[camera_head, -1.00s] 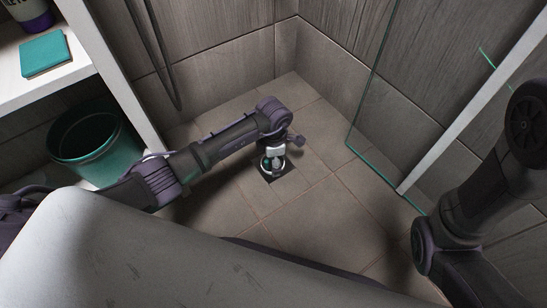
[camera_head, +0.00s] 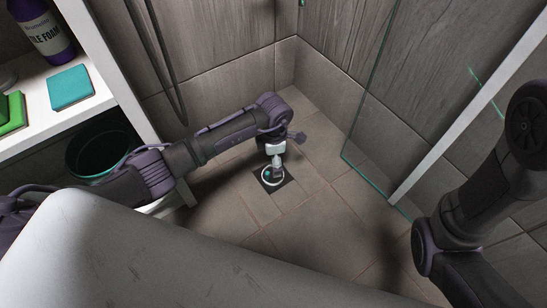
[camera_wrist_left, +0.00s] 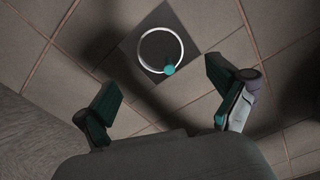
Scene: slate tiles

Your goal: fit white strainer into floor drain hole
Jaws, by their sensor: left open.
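The white strainer (camera_head: 273,183) shows as a white ring with a dark inside and a teal knob (camera_wrist_left: 169,69). It lies over the middle of the dark square drain plate (camera_head: 259,187) in the shower floor. In the left wrist view the ring (camera_wrist_left: 139,51) is roughly centred on the plate (camera_wrist_left: 127,45); I cannot tell whether it sits flush in the hole, which it covers. My left gripper (camera_wrist_left: 163,76) is open and empty, its teal-padded fingers apart and clear of the strainer. In the head view this gripper (camera_head: 277,160) is just above and behind the ring. My right gripper is out of view.
A white shelf (camera_head: 100,103) at left holds a purple bottle (camera_head: 47,33), a teal block (camera_head: 71,88) and a green item (camera_head: 12,113). A teal bucket (camera_head: 97,150) stands below. A glass panel (camera_head: 375,120) is at right. Floor tiles around the drain are clear.

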